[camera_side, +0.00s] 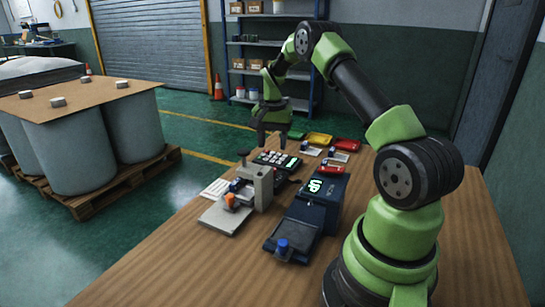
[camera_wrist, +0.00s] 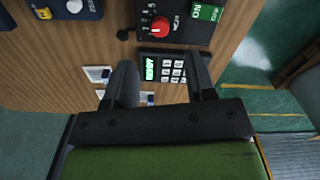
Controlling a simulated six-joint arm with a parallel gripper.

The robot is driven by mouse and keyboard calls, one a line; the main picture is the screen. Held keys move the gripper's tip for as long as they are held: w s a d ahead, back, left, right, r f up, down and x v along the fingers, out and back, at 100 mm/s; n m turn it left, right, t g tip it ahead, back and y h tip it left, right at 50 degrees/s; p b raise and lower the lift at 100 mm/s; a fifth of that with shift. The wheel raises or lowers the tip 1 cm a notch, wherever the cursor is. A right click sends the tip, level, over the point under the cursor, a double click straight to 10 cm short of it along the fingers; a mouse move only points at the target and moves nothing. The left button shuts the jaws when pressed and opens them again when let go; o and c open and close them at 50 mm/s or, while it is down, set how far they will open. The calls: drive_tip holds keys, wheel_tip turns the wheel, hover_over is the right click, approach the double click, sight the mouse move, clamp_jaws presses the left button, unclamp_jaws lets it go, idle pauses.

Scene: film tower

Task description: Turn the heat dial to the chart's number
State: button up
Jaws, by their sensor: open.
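A red dial (camera_wrist: 160,27) sits on a dark panel (camera_wrist: 184,12) at the top of the wrist view, with small pale marks beside it. It looks like the heat dial, but its setting is too small to read. My gripper (camera_wrist: 160,62) is open and empty, its fingers apart on either side of a keypad and short of the dial. In the side view my gripper (camera_side: 273,139) points down above the far part of the table. A white sheet (camera_side: 216,188), perhaps the chart, lies at the table's left edge; its print is unreadable.
A keypad (camera_wrist: 172,70) with a green display lies below the dial panel. A grey stand (camera_side: 260,184) and a dark blue machine (camera_side: 322,188) with a lit display stand on the wooden table (camera_side: 190,264). Yellow (camera_side: 319,138) and red (camera_side: 347,144) trays lie behind. The front table is clear.

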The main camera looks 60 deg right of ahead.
drive_tip(key=shift+r, duration=1.05)
wheel_tip(320, 180, down, 10)
drive_tip(key=n, duration=0.3)
drive_tip(key=shift+n, duration=0.4)
drive_tip(key=shift+c, duration=0.5)
